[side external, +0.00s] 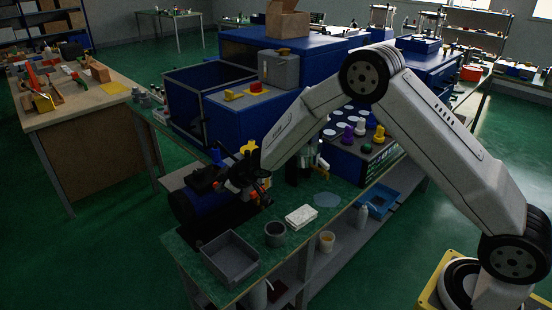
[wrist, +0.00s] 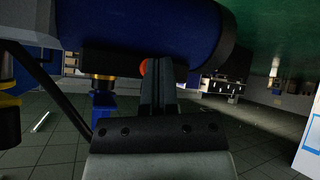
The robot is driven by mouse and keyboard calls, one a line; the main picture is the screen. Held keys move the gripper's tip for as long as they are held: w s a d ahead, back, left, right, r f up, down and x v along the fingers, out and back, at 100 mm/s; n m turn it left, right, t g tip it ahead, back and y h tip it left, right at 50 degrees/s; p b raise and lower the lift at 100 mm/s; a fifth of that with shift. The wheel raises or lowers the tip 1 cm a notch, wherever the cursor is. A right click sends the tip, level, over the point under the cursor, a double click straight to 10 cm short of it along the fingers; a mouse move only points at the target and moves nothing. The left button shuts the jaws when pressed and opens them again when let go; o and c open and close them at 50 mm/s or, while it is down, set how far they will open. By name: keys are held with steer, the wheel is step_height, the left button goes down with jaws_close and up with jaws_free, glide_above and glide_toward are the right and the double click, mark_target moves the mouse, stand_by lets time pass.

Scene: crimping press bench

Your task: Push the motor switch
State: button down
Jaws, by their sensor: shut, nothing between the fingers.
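My gripper (wrist: 162,66) is shut and empty, its fingers close together in the middle of the wrist view. A round orange-red part (wrist: 143,67), which looks like the switch button, shows just left of the fingertips and is partly hidden by them. I cannot tell whether they touch. The dark blue motor cylinder (wrist: 140,25) fills the top of the wrist view beside the fingertips. In the side view the blue motor (side external: 192,207) lies at the bench's left front edge, partly hidden by dark parts. My gripper is beside it there, among dark parts.
A grey open tray (side external: 229,260), a dark grey cup (side external: 275,234) and a white block (side external: 301,216) stand on the green bench in front of the motor. A blue press housing (side external: 205,125) stands behind. Coloured knobs (side external: 360,128) stand to the right, beneath my arm.

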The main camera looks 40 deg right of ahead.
steer(key=shift+s, duration=0.55)
stand_by(0.4)
steer(key=shift+s, duration=2.95)
